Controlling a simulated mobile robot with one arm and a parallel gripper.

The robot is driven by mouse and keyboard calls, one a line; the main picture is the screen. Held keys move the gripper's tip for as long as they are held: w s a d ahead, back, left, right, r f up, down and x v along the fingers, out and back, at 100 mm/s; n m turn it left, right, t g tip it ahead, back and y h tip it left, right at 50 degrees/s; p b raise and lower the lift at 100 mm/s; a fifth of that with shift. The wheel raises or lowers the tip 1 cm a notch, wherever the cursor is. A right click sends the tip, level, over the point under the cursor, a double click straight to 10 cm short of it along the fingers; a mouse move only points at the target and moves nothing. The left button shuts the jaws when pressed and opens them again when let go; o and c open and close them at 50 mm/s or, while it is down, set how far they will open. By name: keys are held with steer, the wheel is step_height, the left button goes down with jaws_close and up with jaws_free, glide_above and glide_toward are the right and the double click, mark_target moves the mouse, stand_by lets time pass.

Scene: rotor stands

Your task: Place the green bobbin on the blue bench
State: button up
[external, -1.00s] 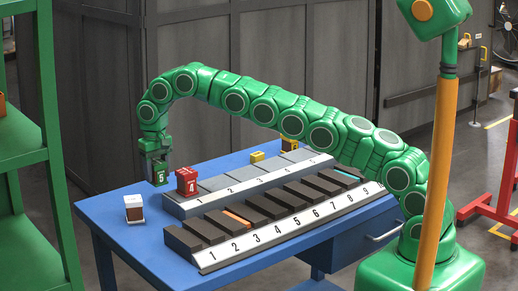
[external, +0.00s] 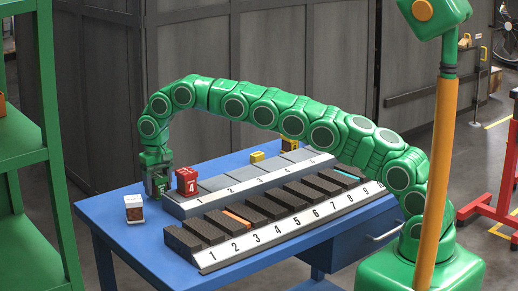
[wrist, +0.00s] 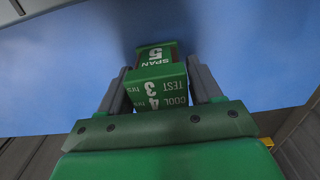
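The green bobbin (external: 159,188) with white numbers is between the fingers of my gripper (external: 157,178), at the left end of the blue bench (external: 160,246). The wrist view shows the bobbin (wrist: 158,84) from above, with a gripper finger close on each side; my gripper (wrist: 158,88) looks shut on it. Blue bench top (wrist: 240,60) lies around and below it. The bobbin is upright and very low over the bench; I cannot tell whether its base touches. Its lower part is partly hidden by the fingers in the external view.
A red block (external: 187,181) marked 4 stands close right of the bobbin, on the grey numbered rack (external: 240,192). A white and brown block (external: 134,209) stands to the left. A dark-slotted numbered rack (external: 235,246) lies in front. Bare bench is at the front left.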

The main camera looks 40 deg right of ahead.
mark_target(158, 175)
steer(key=shift+o, duration=1.2)
steer(key=shift+r, duration=3.95)
